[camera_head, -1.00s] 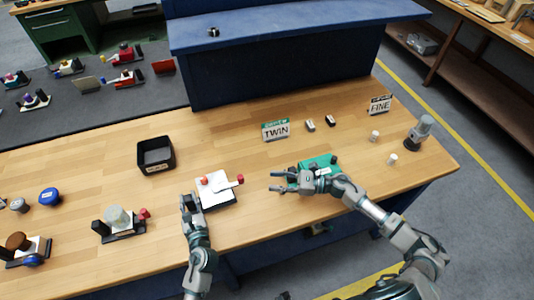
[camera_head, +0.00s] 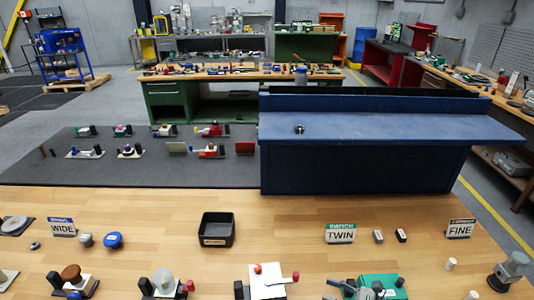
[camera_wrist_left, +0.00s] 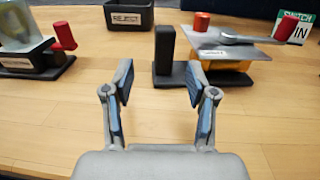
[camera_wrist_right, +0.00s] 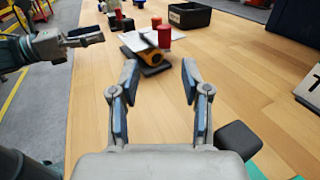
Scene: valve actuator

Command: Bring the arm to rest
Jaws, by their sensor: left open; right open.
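My right gripper (camera_head: 345,287) shows at the bottom edge of the head view, beside a green block (camera_head: 382,283). In the right wrist view the right gripper (camera_wrist_right: 160,78) is open with nothing between its fingers. My left gripper (camera_wrist_left: 160,85) is open and empty in the left wrist view. It faces a valve device with a black block (camera_wrist_left: 164,55), a white plate (camera_wrist_left: 240,46) and a red-ended handle (camera_wrist_left: 287,27), apart from it. My left arm's fingers (camera_wrist_right: 85,38) also show in the right wrist view.
A black bin (camera_head: 217,230) stands mid-table. TWIN (camera_head: 340,234), FINE (camera_head: 460,229) and WIDE (camera_head: 62,228) signs stand on the wooden table. A blue shelf (camera_head: 380,130) rises behind. Several small devices line the front. Bare wood lies between the bin and TWIN sign.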

